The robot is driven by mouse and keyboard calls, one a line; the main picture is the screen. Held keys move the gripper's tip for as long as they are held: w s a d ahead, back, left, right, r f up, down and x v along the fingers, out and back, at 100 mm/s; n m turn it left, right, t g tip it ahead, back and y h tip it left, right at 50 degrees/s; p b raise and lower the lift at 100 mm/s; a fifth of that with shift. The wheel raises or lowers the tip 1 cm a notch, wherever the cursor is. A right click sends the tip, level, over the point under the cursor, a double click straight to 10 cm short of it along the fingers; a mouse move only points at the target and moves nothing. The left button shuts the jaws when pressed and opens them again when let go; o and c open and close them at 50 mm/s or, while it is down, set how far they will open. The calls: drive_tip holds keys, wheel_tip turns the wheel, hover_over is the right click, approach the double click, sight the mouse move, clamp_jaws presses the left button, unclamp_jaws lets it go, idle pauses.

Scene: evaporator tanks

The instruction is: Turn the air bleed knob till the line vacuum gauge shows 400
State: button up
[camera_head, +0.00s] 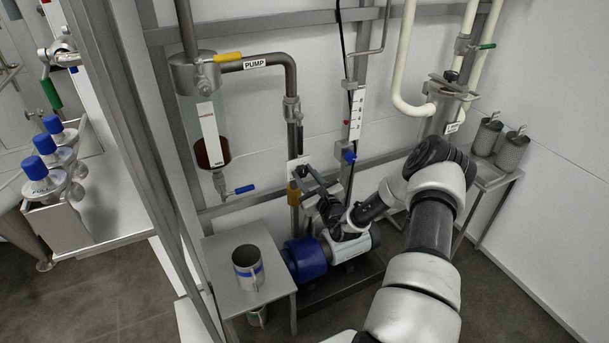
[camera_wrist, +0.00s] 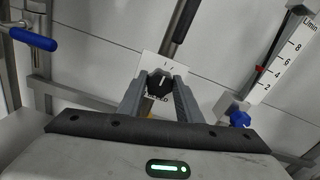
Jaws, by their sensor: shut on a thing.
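The air bleed knob (camera_wrist: 160,83) is a small black knob with a pale pointer mark, on a white plate (camera_wrist: 152,68) with a dark label partly hidden by my fingers. My gripper (camera_wrist: 160,90) has its two grey fingers closed on either side of the knob, holding it. In the head view my gripper (camera_head: 302,173) reaches the plate beside the vertical pipe, and the knob is too small to make out there. I cannot make out a line vacuum gauge or its reading in either view.
A flow meter marked L/min (camera_wrist: 285,60) with a blue knob (camera_wrist: 240,118) stands right of my gripper. A blue-handled valve (camera_head: 240,189) is to the left. Below are a blue-ended pump (camera_head: 305,258) and a small table (camera_head: 222,250) bearing a steel jug (camera_head: 247,268).

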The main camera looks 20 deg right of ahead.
drive_tip(key=m+p, duration=0.2)
drive_tip(key=m, duration=0.4)
drive_tip(key=shift+d+p, duration=0.15)
drive_tip(key=shift+p, duration=0.25)
drive_tip(key=m+p, duration=0.1)
drive_tip(key=m, duration=0.2)
drive_tip(key=shift+m, duration=0.4)
drive_tip(key=m, duration=0.3)
drive_tip(key=shift+d+f+m+p, duration=0.1)
drive_tip(key=shift+f+m+p, duration=0.1)
drive_tip(key=shift+m+p, duration=0.15)
drive_tip(key=m, duration=0.4)
drive_tip(key=shift+f+m, duration=0.1)
drive_tip(key=shift+m, duration=0.15)
drive_tip(key=shift+f+m, duration=0.15)
drive_tip(key=shift+m, duration=1.85)
drive_tip(key=o, duration=1)
